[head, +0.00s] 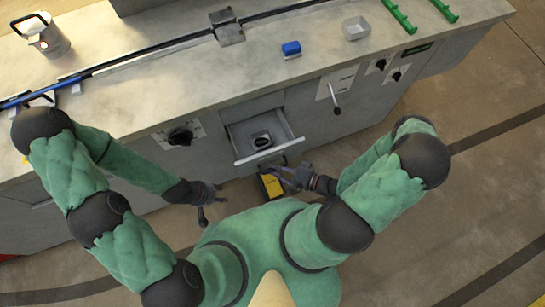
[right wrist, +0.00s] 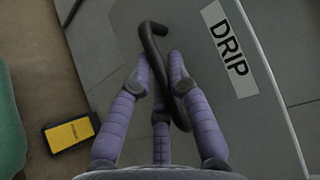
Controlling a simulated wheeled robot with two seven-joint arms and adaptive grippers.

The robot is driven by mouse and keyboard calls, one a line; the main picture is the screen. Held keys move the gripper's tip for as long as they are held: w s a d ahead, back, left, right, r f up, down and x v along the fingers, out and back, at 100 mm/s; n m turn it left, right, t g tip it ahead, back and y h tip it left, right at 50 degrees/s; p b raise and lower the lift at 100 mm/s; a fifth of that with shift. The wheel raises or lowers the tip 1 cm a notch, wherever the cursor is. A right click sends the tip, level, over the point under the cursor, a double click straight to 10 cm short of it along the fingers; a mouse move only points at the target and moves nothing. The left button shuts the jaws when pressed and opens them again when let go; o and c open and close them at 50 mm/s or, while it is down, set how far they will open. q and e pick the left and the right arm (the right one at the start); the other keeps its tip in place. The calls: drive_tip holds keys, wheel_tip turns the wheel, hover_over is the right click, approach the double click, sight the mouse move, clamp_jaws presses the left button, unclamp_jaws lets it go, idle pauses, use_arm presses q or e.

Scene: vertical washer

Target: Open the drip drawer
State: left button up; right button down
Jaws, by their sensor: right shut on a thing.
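The drip drawer (head: 277,149) stands pulled out from the front of the grey counter, with its inside showing and a small dark-topped item in it in the head view. Its front carries a "DRIP" label (right wrist: 230,50) and a dark curved handle (right wrist: 158,75) in the right wrist view. My right gripper (right wrist: 163,75) is shut on the handle; it also shows just in front of the drawer in the head view (head: 286,174). My left gripper (head: 208,205) is empty, left of the drawer and away from the counter; its fingers are too small to judge.
A dark knob (head: 180,136) and a lever (head: 335,100) are on the counter front either side. A blue block (head: 291,49), white container (head: 355,28) and lantern-like canister (head: 45,36) stand on top.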

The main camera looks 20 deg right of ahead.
drive_tip(key=shift+s, duration=0.3)
drive_tip(key=c, duration=1.4)
unclamp_jaws()
drive_tip(key=v, duration=1.2)
drive_tip(key=shift+f, duration=0.1)
